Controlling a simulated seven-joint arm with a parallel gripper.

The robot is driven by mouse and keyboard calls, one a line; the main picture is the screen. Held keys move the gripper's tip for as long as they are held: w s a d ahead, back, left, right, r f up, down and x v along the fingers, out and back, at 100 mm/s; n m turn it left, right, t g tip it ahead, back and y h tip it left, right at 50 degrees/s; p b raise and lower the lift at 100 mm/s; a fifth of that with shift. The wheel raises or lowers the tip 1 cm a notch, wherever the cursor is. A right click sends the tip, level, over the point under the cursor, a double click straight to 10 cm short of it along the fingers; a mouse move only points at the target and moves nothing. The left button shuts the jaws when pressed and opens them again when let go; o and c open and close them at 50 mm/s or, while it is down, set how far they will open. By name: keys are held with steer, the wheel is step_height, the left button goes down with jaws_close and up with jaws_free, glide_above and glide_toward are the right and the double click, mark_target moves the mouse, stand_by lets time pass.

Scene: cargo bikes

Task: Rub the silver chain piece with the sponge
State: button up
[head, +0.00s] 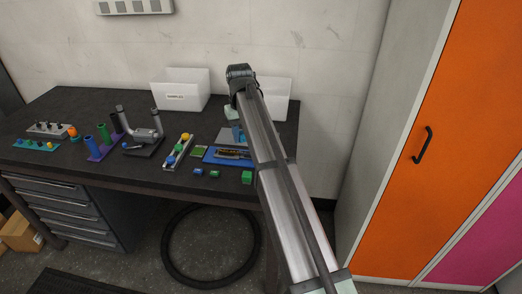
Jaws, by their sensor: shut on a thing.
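My arm reaches over the table's right side and its end bends down. My gripper (238,136) is low above the blue mat, partly hidden behind my arm link, and its fingers are too small to make out well. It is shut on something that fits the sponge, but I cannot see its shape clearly. On the blue mat (213,156) lies a dark and silvery strip with yellowish bits (231,154), which looks like the chain piece. Its right end is close to my arm in the picture. I cannot tell whether the held thing touches it.
A labelled white bin (182,90) and a second white bin (275,98) stand at the back. Left of the mat are a green pad (199,151), a rail with coloured knobs (178,151) and a grey clamp-like part (143,134). Small blocks, including a green one (247,177), lie in front.

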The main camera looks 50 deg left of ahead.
mark_target(242, 151)
steer(key=shift+w+a+r+n, duration=0.2)
steer(key=shift+w+a+n, duration=0.05)
steer(key=shift+a+n, duration=0.5)
steer(key=shift+w+a+r+n, duration=0.15)
steer(key=shift+w+a+n, duration=0.1)
steer(key=shift+a+n, duration=0.45)
steer(key=shift+f, duration=3.35)
steer(key=shift+w+d+f, duration=0.6)
steer(key=shift+d, duration=0.05)
steer(key=shift+w+d, duration=1.35)
steer(key=shift+w, duration=0.1)
steer(key=shift+s+a, duration=1.95)
steer(key=shift+a, duration=0.05)
steer(key=shift+s+a+r, duration=0.1)
steer(key=shift+r, duration=0.05)
step_height(242, 151, up, 8)
